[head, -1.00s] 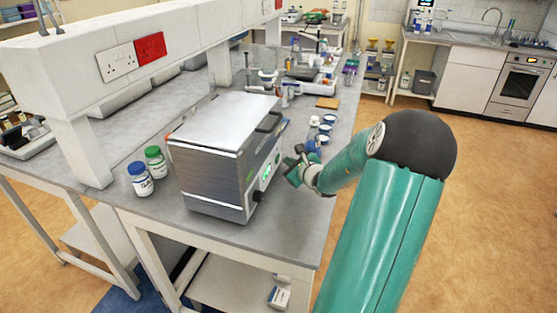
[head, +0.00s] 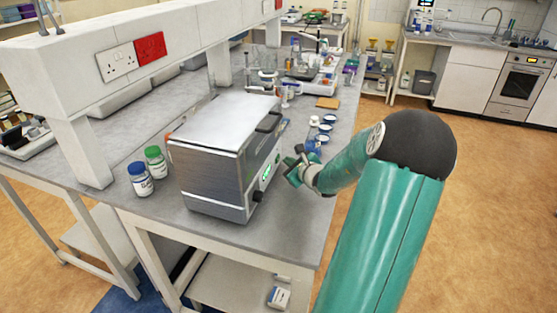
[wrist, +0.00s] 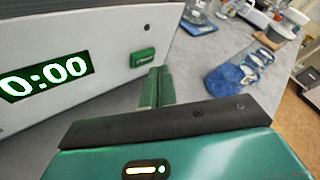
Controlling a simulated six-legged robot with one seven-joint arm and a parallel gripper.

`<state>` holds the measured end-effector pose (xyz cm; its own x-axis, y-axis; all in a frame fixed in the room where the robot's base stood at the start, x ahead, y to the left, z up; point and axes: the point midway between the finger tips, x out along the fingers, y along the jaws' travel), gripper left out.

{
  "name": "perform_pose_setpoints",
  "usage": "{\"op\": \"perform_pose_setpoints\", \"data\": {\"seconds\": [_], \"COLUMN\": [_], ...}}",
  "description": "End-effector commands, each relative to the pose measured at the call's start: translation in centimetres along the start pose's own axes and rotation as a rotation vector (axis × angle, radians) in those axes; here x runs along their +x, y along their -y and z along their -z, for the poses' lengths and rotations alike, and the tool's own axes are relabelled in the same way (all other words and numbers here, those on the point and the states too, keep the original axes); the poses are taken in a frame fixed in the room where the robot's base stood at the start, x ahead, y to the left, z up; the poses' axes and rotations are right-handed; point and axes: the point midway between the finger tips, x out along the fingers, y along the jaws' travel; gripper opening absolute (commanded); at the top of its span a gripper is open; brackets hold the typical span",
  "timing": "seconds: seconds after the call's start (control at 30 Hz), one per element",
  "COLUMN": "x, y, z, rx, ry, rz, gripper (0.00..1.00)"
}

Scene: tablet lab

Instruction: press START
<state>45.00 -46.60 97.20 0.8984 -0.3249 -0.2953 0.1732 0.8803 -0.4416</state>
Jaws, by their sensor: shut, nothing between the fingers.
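A silver box-shaped bath (head: 215,172) with a metal lid stands on the grey bench. Its front panel has a lit green display (wrist: 45,78) reading 0:00 in the wrist view. A green rectangular button (wrist: 143,57) sits on the panel right of the display; its lettering is too small to read. My gripper (wrist: 157,88) is shut and empty, its fingertips just below and right of the button. I cannot tell whether they touch the panel. In the head view my gripper (head: 293,172) is at the front right of the bath.
A black knob (head: 257,196) juts from the panel's lower part. Blue-capped glassware (wrist: 235,75) stands close to the right of my fingers. Two jars, blue-lidded (head: 140,179) and green-lidded (head: 155,161), stand left of the bath. The bench front right is clear.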

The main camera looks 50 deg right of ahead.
Motion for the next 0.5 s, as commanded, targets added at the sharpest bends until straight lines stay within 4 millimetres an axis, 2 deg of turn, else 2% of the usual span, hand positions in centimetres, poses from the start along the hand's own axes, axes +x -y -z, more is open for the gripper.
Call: {"op": "perform_pose_setpoints", "data": {"seconds": [0.5], "x": [0.61], "y": [-0.44], "z": [-0.46], "rx": [-0.001], "ry": [0.001], "rz": [0.0], "gripper": [0.0]}}
